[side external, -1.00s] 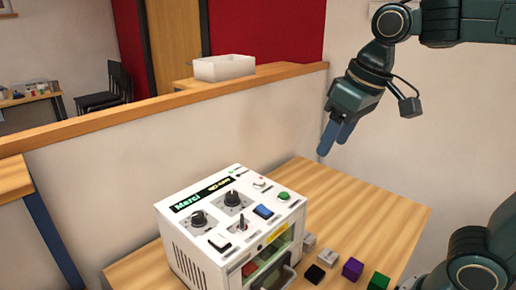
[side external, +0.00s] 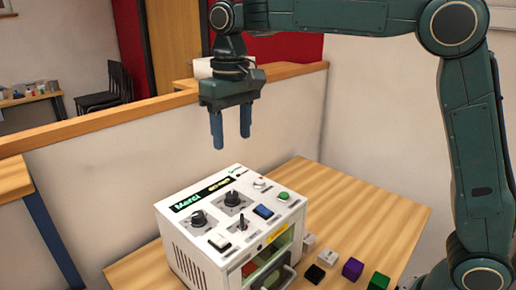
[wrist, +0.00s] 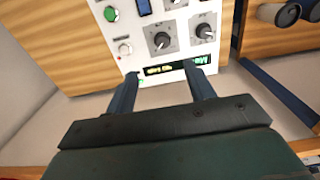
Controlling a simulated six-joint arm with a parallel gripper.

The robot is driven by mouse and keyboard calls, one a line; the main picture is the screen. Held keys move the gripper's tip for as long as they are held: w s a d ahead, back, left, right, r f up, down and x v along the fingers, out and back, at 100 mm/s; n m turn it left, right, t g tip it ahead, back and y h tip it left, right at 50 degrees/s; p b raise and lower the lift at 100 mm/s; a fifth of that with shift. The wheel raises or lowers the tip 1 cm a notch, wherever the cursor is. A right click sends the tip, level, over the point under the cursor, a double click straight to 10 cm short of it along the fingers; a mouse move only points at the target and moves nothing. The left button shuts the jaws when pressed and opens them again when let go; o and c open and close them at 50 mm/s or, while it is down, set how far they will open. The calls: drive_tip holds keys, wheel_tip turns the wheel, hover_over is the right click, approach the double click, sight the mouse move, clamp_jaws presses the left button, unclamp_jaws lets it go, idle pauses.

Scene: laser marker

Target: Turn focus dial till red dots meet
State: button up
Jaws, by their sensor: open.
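The white laser marker (side external: 190,250) stands on the wooden table, its control panel facing up. Two black dials sit on it, one nearer the left (side external: 198,218) and one farther back (side external: 232,199). Both dials also show in the wrist view (wrist: 162,41) (wrist: 204,32). I cannot tell which is the focus dial, and no red dots can be made out. My gripper (side external: 231,142) is open and empty, pointing down above the panel's back part, clear of it. In the wrist view its fingers (wrist: 161,70) straddle part of the dark display strip (wrist: 175,68).
The panel also has a blue switch (side external: 263,212), a green button (side external: 283,196) and a small upright lever (side external: 242,225). Small black (side external: 315,273), purple (side external: 352,268) and green (side external: 379,281) blocks lie to the machine's right. A low partition (side external: 130,150) runs behind.

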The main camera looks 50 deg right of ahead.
sight(231, 194)
drive_tip(key=shift+w+a+f, duration=0.2)
drive_tip(key=shift+w+a, duration=0.1)
drive_tip(key=shift+f, duration=0.1)
drive_tip(key=shift+f, duration=6.8)
drive_tip(key=c, duration=1)
